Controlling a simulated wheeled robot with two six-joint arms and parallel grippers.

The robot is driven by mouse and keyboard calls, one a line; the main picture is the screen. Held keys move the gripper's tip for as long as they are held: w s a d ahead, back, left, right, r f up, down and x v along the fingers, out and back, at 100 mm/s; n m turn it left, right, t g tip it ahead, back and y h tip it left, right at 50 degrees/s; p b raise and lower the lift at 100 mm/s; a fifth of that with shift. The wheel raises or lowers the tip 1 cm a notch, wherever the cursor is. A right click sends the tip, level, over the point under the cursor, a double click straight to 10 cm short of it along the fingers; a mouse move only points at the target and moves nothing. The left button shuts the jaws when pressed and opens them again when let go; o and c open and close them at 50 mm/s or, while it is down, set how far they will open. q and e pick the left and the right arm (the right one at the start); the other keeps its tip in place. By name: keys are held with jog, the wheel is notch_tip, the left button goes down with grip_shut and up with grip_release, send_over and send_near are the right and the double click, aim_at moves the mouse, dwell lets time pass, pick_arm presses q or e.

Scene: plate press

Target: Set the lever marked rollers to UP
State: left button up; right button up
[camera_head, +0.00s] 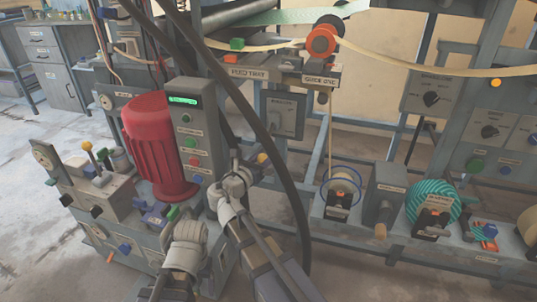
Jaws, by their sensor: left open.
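A grey switch box (286,116) with a label too small to read surely, perhaps rollers, hangs below the feed tray in the middle of the head view. I cannot make out the position of any lever on it.
A red motor (158,147) and a grey button panel (190,130) stand just left of my gripper. A thick black hose (270,150) arches close by on the right. Spools, including a teal one (433,203), sit on the lower right rail.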

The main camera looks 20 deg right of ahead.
grip_shut()
dwell(0.9)
